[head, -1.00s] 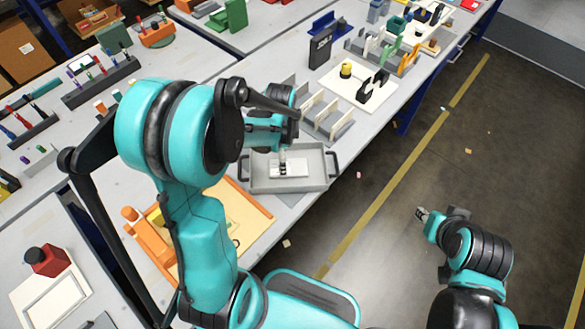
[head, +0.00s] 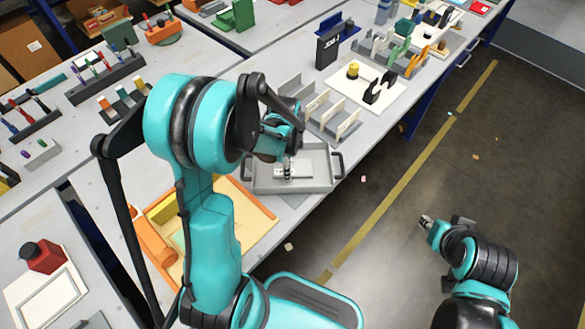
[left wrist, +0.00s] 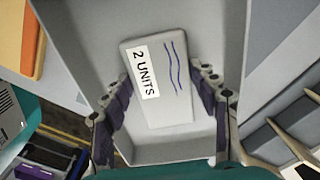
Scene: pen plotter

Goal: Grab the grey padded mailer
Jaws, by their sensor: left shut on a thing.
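The grey padded mailer (left wrist: 158,80) is a pale flat packet with a white "2 UNITS" label and blue wavy lines. It lies in the grey tray (head: 260,184), and part of it shows in the head view (head: 304,173). My left gripper (head: 288,170) reaches down into the tray over the mailer. In the left wrist view its two fingers (left wrist: 164,84) are on either side of the mailer, shut on it. The mailer's underside is hidden. My right gripper (head: 425,222) is over the floor at the right, away from the table, too small to read.
The tray has raised walls and dark side handles. An upright divider rack (head: 338,120) stands just behind it. An orange-rimmed tray (head: 262,207) lies to the front left. Beyond the table's right edge is open floor (head: 400,200).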

